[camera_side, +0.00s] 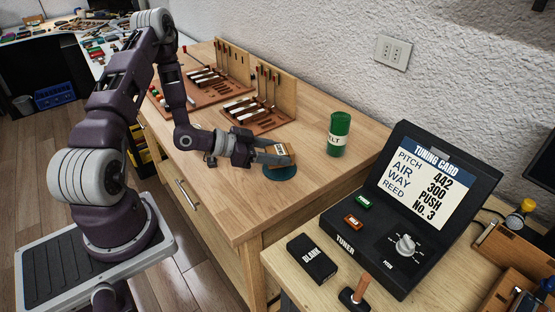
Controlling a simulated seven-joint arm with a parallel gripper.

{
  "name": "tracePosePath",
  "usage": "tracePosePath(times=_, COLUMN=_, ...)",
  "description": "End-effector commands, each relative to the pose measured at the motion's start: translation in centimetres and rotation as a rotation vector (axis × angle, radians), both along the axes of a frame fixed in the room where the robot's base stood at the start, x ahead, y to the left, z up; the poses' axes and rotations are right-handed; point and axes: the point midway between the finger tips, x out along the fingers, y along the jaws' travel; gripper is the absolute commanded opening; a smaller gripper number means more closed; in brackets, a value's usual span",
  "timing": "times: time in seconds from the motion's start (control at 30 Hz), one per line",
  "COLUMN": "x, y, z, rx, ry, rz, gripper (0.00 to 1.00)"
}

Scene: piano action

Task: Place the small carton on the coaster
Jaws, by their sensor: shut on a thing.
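The small carton (283,151) is a brown box with a pale label on its side. My gripper (278,156) is shut on it and holds it over the coaster. The coaster (281,174) is a dark teal round disc lying on the wooden desk (318,185). The carton and gripper fingers cover the coaster's far part. I cannot tell whether the carton touches the coaster or is a little above it.
A green cylinder (338,134) with a white label stands right of the coaster. Piano action models (262,108) stand behind. The tuner (400,215) and a black box marked BLANK (312,258) are on the nearer right table. The desk in front of the coaster is clear.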

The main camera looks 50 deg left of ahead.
Motion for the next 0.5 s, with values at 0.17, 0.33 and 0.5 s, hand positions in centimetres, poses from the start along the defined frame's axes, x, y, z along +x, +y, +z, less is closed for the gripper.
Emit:
tracePosePath(times=0.17, x=0.0, y=0.0, z=-2.1, rx=0.000, ry=-0.001, rz=0.001, gripper=0.05)
tracePosePath(times=0.33, x=0.1, y=0.1, z=-2.1, rx=0.001, ry=-0.002, rz=0.001, gripper=0.05)
tracePosePath(times=0.5, x=0.1, y=0.1, z=-2.3, rx=0.002, ry=-0.001, rz=0.001, gripper=0.51)
